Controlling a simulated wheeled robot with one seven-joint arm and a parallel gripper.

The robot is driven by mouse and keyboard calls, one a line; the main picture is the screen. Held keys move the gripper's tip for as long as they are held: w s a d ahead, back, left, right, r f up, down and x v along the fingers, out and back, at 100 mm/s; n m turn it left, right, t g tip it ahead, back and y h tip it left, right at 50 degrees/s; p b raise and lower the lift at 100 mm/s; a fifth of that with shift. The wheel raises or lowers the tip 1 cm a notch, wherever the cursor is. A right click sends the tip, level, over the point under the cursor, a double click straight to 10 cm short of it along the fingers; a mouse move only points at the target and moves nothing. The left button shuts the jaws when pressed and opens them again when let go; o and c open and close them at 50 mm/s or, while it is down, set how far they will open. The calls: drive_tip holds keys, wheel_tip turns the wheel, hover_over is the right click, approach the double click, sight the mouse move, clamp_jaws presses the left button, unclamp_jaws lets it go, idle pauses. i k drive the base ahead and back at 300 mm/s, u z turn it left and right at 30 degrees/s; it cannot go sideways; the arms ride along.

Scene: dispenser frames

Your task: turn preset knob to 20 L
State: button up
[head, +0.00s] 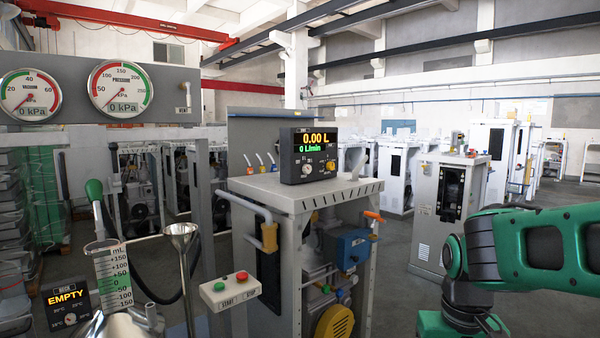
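A black control box (309,155) stands on top of the grey dispenser cabinet (285,197) near the middle of the head view. Its display reads 0.00 L in yellow and 0 L/min in green. Below the digits are a small pale knob (308,168) and a yellow knob (331,166). Their labels and pointer settings are too small to read, so I cannot tell which is the preset knob. My green and black arm reaches in at the right, well apart from the box. My gripper is outside the picture.
An orange-handled valve (373,216) sticks out at the cabinet's right. A button box (230,290) with green and red buttons is in front. A funnel (180,236), a graduated cylinder (112,275) and pressure gauges (120,89) are at left. Open floor lies right of the cabinet.

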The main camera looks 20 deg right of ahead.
sight(306, 169)
drive_tip(key=i, duration=0.85)
drive_tip(key=z, duration=0.05)
